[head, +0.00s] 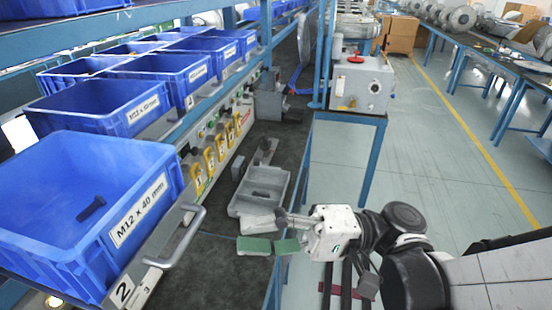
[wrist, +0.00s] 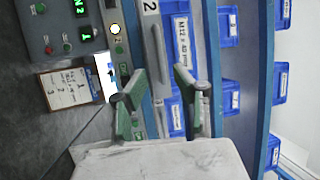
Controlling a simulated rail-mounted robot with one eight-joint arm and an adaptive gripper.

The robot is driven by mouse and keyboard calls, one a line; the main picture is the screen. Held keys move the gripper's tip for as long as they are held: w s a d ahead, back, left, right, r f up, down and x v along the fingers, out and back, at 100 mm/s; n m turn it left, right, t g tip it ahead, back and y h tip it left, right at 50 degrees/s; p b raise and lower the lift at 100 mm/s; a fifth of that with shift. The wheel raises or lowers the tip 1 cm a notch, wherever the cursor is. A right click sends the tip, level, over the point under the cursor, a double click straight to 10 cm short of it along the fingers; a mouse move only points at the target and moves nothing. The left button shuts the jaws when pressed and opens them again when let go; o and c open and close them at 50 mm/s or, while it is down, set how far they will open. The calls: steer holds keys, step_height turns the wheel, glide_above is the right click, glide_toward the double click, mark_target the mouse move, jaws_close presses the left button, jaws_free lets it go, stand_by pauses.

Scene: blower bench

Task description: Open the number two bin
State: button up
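The number two bin (head: 45,262) is a large blue bin at the lower left of the head view, labelled "M12 x 40 mm". A tag reading "2" (head: 122,291) sits below its front, beside a grey bar handle (head: 183,238). A dark bolt (head: 90,208) lies inside. My gripper (head: 270,246) is open and empty, to the right of the handle and apart from it. In the wrist view, the handle (wrist: 158,52) and the "2" tag (wrist: 150,7) show sideways, beyond and between the green-padded fingers of my gripper (wrist: 162,92).
More blue bins (head: 95,103) line the rack behind. A grey tray (head: 258,190) lies on the dark bench near my gripper. A control panel (wrist: 62,25) and a paper card (wrist: 70,90) show left in the wrist view. The aisle at right is clear.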

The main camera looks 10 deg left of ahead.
steer(key=shift+v, duration=1.45)
steer(key=shift+a, duration=0.1)
steer(key=w+d+f+m+t+h, duration=0.5)
steer(key=w+d+f+t+h, duration=0.15)
steer(key=f+t+h, duration=0.3)
steer(key=d+r+t+h, duration=0.1)
steer(key=d+t+h, duration=0.4)
steer(key=d, duration=1.5)
steer(key=h, duration=0.4)
steer(key=shift+w+d, duration=0.15)
steer(key=shift+d, duration=0.2)
